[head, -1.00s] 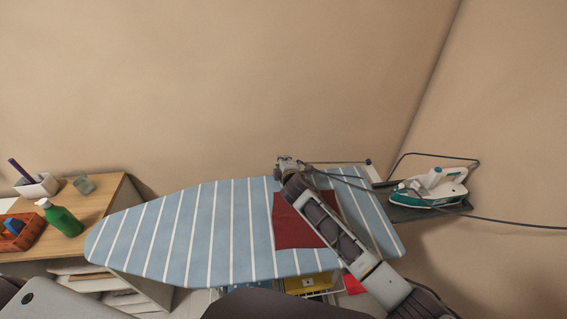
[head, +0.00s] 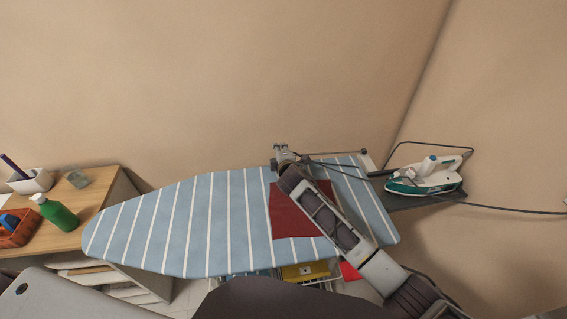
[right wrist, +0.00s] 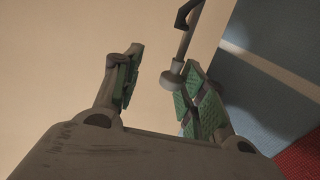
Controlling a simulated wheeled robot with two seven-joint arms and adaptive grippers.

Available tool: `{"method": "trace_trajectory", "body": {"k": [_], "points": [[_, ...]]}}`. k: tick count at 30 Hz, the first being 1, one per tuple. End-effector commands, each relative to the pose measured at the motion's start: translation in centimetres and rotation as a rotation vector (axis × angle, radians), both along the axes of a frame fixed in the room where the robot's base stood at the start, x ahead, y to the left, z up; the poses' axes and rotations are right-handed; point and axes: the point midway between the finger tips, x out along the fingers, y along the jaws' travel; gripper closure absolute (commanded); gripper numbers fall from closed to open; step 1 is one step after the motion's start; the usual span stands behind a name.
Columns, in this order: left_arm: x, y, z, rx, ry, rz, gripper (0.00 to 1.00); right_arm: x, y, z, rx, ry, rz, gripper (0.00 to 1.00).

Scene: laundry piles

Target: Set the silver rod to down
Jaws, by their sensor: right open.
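In the right wrist view a rod (right wrist: 186,45) comes down from the top and ends in a round grey disc between my fingers, close to the right one. My right gripper (head: 281,148) is open at the board's far edge, at the rod's left end; it also shows in the right wrist view (right wrist: 160,65). A firm grip on the rod is not visible. My left gripper is out of view.
A red cloth (head: 290,218) lies on the board under my right forearm. A teal and white iron (head: 425,178) stands on a rest at the right, its cord trailing. A wooden cabinet (head: 95,190) with a green bottle (head: 57,213) stands left. The wall is close behind.

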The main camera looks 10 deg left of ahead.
Motion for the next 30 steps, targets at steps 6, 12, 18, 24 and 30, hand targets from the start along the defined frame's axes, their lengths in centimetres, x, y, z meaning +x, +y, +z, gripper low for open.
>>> {"method": "trace_trajectory", "body": {"k": [6,12,18,24,30], "points": [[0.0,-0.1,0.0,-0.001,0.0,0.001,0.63,-1.0,-0.4,0.5,0.001,-0.002,0.001,0.59],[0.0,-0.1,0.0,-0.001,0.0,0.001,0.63,-2.2,-1.0,1.0,0.002,0.0,0.001,0.59],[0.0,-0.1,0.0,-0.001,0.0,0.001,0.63,-3.5,-1.6,1.6,0.002,0.0,0.001,0.59],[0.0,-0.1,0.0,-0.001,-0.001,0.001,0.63,-4.8,-2.2,2.2,0.001,-0.001,0.002,0.59],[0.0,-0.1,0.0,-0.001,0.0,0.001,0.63,-6.2,-2.9,2.8,0.0,-0.001,0.002,0.59]]}}
